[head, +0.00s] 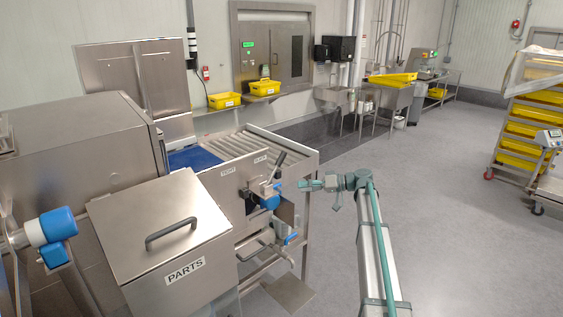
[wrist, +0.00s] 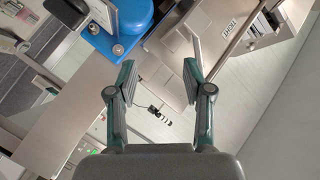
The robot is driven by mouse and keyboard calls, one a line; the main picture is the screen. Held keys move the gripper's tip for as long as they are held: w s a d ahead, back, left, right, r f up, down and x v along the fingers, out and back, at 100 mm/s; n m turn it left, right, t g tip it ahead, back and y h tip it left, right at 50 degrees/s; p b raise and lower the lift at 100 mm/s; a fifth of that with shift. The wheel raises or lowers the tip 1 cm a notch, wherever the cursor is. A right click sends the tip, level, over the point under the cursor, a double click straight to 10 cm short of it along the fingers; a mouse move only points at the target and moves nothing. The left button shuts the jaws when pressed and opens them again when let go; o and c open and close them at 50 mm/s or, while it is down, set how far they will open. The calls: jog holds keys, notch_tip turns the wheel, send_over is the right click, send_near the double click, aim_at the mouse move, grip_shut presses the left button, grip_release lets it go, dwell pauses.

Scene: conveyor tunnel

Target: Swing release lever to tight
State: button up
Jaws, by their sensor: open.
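The release lever (head: 279,163) is a thin rod with a dark grip on the side panel of the steel machine. It leans up and right, on the side of the right-hand label (head: 260,160), away from the left-hand label (head: 228,170), which seems to read TIGHT. A blue round part (head: 270,202) sits at its base; a blue part also shows at the top of the wrist view (wrist: 122,18). My gripper (head: 304,184) is just right of the lever, apart from it. In the wrist view my gripper (wrist: 159,78) is open, with nothing between its fingers.
A steel box marked PARTS (head: 165,235) stands in front of the panel. A roller conveyor (head: 225,150) runs behind it. Blue-handled pipework (head: 285,240) is below the lever. Clear floor (head: 450,200) lies to the right, with a cart of yellow trays (head: 530,125) beyond.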

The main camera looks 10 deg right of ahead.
aim_at(281, 158)
notch_tip(281, 158, up, 11)
jog(key=w+d+n+y, duration=0.2)
jog(key=n+y, duration=0.1)
jog(key=n, duration=0.1)
jog(key=p+x, duration=0.1)
jog(key=x, duration=0.2)
jog(key=p+x, duration=0.2)
jog(key=x, duration=0.2)
jog(key=f+p+x, duration=0.1)
jog(key=x, duration=0.3)
jog(key=shift+f, duration=0.1)
grip_shut()
